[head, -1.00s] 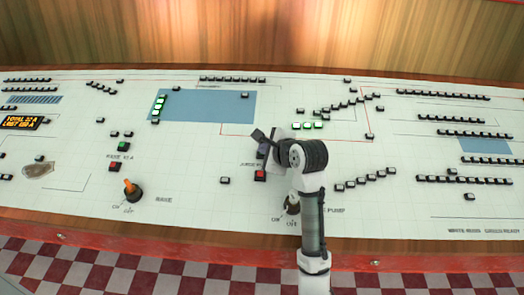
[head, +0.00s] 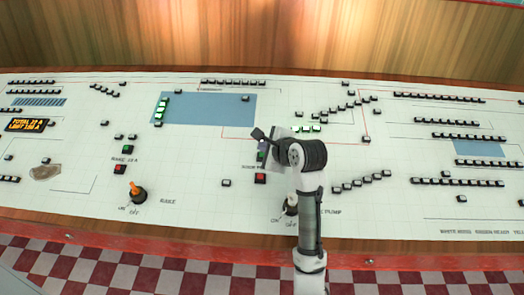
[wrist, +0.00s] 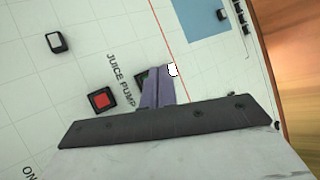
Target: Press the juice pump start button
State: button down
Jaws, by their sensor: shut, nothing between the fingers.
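The juice pump's green button (wrist: 141,77) shows only as a sliver in the wrist view, mostly covered by my gripper. Its red button (wrist: 101,99) lies beside it, by the "JUICE PUMP" lettering. In the head view the red button (head: 260,178) is just below my gripper (head: 262,148), and a bit of green shows at the fingers. In the wrist view my gripper (wrist: 159,72) is shut and empty, its purple-grey fingers together over the green button. I cannot tell whether the fingertips touch it.
A juice pump knob (head: 291,206) is partly hidden by my arm. Small switches cover the sloping white panel (head: 200,205). A wooden wall rises behind.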

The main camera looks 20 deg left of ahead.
jog(key=shift+s+d+r+p, duration=0.1)
jog(key=shift+s+r+p, duration=0.1)
jog(key=shift+r+p, duration=0.6)
jog(key=shift+s+r+p, duration=0.15)
jog(key=shift+r+p, duration=0.4)
jog(key=shift+r, duration=0.45)
